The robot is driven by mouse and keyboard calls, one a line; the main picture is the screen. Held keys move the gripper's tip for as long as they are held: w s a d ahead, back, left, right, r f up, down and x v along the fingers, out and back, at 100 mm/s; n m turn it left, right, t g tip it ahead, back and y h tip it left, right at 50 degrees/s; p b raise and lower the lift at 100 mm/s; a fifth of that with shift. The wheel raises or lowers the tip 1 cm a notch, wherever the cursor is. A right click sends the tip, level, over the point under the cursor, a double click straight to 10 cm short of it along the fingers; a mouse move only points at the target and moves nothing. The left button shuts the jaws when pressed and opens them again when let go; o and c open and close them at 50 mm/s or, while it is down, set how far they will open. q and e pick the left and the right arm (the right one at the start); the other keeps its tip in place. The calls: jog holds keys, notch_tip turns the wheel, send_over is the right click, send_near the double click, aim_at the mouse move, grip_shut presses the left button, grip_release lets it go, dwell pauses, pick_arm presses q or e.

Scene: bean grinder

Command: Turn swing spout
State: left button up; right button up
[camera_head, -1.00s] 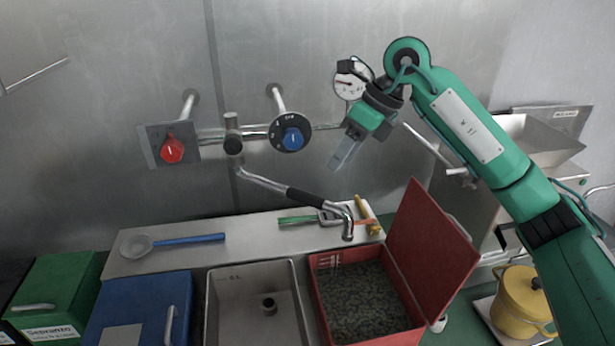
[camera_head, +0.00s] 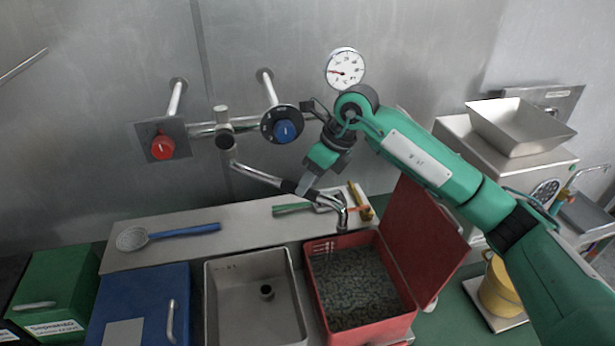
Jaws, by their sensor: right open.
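The swing spout (camera_head: 256,173) is a chrome tube with a black sleeve, running from the wall tap body (camera_head: 224,138) down to the right. The red knob (camera_head: 162,147) and blue knob (camera_head: 285,131) sit on the tap. My left gripper is not in view.
The red bin (camera_head: 313,279) of dark beans has its lid (camera_head: 425,235) raised at the right. A grey sink (camera_head: 231,303) is left of it. A blue skimmer (camera_head: 185,230) and other utensils lie on the ledge. A gauge (camera_head: 345,69) is on the wall.

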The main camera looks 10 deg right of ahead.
jog(key=shift+x, duration=0.9)
grip_shut()
jog(key=shift+a, duration=0.1)
